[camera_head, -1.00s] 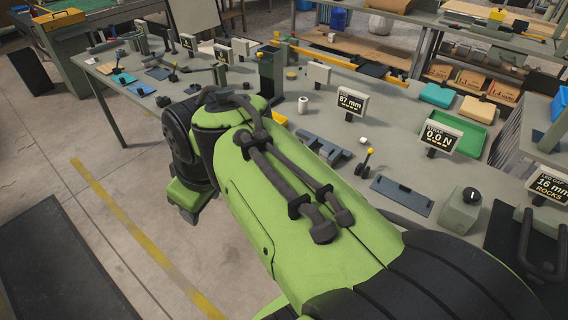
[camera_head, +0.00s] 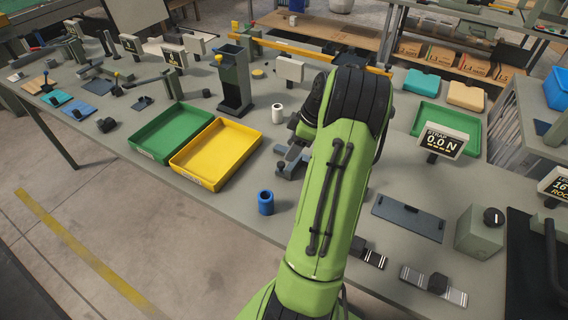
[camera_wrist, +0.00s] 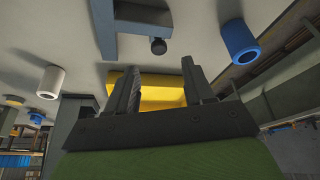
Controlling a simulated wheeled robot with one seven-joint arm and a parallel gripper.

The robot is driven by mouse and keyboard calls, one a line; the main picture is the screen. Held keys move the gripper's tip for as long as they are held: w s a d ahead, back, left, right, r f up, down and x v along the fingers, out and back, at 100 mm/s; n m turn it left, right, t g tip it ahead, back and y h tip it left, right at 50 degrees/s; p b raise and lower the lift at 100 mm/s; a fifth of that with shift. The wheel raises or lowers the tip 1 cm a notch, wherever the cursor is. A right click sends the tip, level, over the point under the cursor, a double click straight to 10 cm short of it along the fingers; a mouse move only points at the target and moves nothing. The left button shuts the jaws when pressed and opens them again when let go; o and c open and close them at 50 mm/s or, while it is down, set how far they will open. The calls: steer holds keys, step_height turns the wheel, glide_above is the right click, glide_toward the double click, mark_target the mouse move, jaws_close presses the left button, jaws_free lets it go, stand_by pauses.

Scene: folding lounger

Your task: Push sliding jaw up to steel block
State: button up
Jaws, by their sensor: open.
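A blue-grey metal gauge (camera_head: 291,160) with jaw-like arms lies on the bench, partly hidden behind my arm in the head view. In the wrist view, a blue-grey bracket-shaped part (camera_wrist: 104,28) at the top appears to belong to it, with a small black knob (camera_wrist: 158,46) beside it. My gripper (camera_wrist: 160,78) has its two fingers apart, with nothing held between them. The knob lies beyond the fingertips, apart from them. In the head view my arm hides the gripper. I cannot make out the steel block or tell whether the sliding jaw touches it.
A green tray (camera_head: 137,143) and a yellow tray (camera_head: 180,161) stand left of the gauge. A blue cylinder (camera_head: 265,203) stands in front, a white cylinder (camera_head: 278,114) behind. A dark post (camera_head: 236,95) rises behind the trays. A flat grey plate (camera_head: 409,219) lies to the right.

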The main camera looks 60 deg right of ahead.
mark_target(282, 163)
steer(key=b+x, duration=0.1)
steer(key=x, duration=0.6)
steer(key=shift+r, duration=0.1)
steer(key=shift+d+r, duration=0.1)
jaws_close()
